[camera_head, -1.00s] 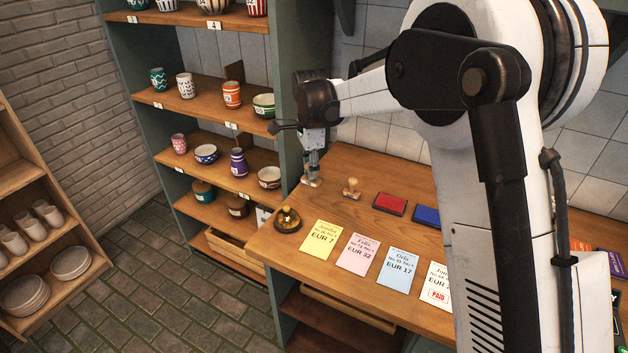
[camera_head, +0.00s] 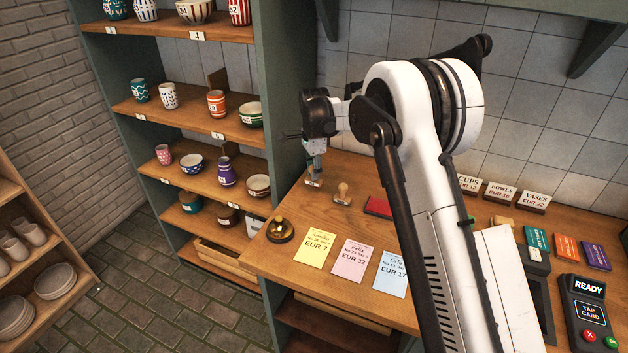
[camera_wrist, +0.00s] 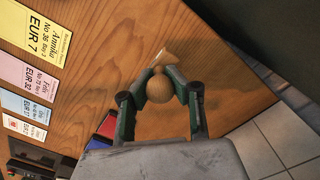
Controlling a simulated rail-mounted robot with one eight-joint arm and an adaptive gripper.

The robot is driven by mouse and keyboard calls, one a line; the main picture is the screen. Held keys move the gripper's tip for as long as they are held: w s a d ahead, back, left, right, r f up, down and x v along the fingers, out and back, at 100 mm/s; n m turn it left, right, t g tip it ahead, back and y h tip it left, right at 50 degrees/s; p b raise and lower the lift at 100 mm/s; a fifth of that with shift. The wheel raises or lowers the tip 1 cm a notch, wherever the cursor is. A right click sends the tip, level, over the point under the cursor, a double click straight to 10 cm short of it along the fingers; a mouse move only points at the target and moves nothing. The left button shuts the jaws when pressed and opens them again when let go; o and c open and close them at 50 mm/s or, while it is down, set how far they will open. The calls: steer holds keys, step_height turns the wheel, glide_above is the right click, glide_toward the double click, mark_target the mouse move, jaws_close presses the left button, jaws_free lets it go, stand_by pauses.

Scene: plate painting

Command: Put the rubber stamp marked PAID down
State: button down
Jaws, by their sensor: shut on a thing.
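My gripper (camera_head: 315,165) points down over the far left part of the wooden counter, close to the shelf's side panel. It is shut on a rubber stamp (camera_wrist: 159,88) with a round wooden knob; its pale base (camera_head: 313,182) shows under the fingers, at or just above the counter top. I cannot tell whether it touches the wood, and its marking is not readable. A second wooden stamp (camera_head: 342,194) stands upright on the counter just right of my gripper.
A red ink pad (camera_head: 378,207) lies right of the stamps, partly behind my arm. A brass bell (camera_head: 280,230) sits at the front left. Yellow (camera_head: 315,248), pink (camera_head: 351,259) and blue (camera_head: 391,274) price cards lie along the front. A card reader (camera_head: 588,311) is at the right.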

mark_target(314, 182)
steer(key=shift+w+d+f, duration=0.1)
steer(key=shift+w+f, duration=0.05)
steer(key=shift+f, duration=0.2)
steer(key=shift+f+p, duration=0.45)
steer(key=shift+f, duration=1.35)
steer(key=shift+f, duration=0.2)
steer(key=c, duration=1.7)
jaws_free()
steer(key=shift+r, duration=0.15)
step_height(314, 182, up, 12)
steer(key=shift+r+b, duration=0.1)
steer(key=shift+b, duration=0.7)
steer(key=shift+d+r, duration=0.1)
